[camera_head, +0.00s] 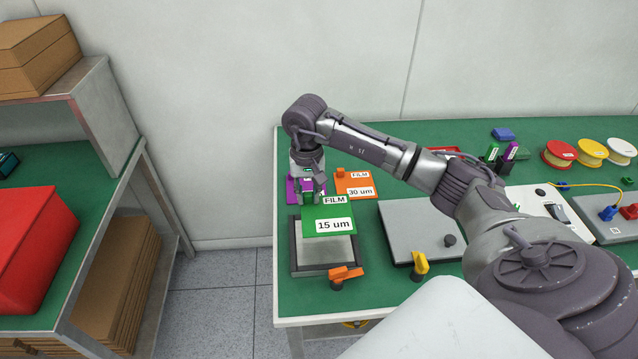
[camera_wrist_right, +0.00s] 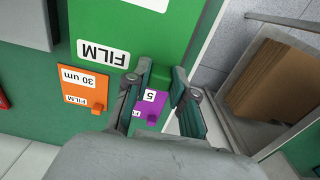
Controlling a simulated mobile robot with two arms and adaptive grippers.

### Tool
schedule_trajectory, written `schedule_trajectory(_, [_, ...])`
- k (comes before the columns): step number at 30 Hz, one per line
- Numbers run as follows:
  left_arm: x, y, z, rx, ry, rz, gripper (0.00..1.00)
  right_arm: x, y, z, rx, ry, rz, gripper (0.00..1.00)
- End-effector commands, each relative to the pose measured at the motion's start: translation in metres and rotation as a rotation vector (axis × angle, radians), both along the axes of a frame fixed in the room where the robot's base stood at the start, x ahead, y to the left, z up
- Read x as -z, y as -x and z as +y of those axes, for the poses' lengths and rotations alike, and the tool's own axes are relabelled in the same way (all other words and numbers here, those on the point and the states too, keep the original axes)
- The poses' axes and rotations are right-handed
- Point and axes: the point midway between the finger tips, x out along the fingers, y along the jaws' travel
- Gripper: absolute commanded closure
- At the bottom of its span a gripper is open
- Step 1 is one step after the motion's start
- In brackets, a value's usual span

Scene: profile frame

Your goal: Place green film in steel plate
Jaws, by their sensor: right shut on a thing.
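The green film (camera_head: 316,218), labelled "15 um", is held level over the far part of the steel plate (camera_head: 325,251). The near part of the plate's grey surface shows, with dark bars at its sides. My right gripper (camera_head: 308,192) is at the film's far edge, shut on its tab. In the right wrist view the fingers (camera_wrist_right: 162,75) close at the green film's edge (camera_wrist_right: 120,20). The film hides the plate's far part, and I cannot tell the gap between them. My left gripper is not in view.
A purple film (camera_head: 292,191) and an orange film (camera_head: 355,186) lie behind. An orange clamp (camera_head: 345,273) stands at the plate's front edge. A larger grey plate (camera_head: 405,225) with a yellow clamp (camera_head: 419,264) is to the right. Spools (camera_head: 559,154) stand farther right.

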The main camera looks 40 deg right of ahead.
Motion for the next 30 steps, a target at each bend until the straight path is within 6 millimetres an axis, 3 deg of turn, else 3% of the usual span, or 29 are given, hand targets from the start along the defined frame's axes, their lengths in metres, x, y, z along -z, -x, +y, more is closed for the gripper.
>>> schedule_trajectory(13, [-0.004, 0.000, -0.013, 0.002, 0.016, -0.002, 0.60, 0.000, -0.002, 0.004, -0.001, 0.002, 0.000, 1.00])
schedule_trajectory(19, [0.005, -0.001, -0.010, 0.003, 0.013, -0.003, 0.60, 0.002, -0.003, 0.003, 0.000, 0.004, -0.001, 1.00])
schedule_trajectory(30, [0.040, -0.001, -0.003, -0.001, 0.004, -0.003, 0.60, 0.040, -0.002, 0.003, -0.001, 0.003, 0.001, 1.00])
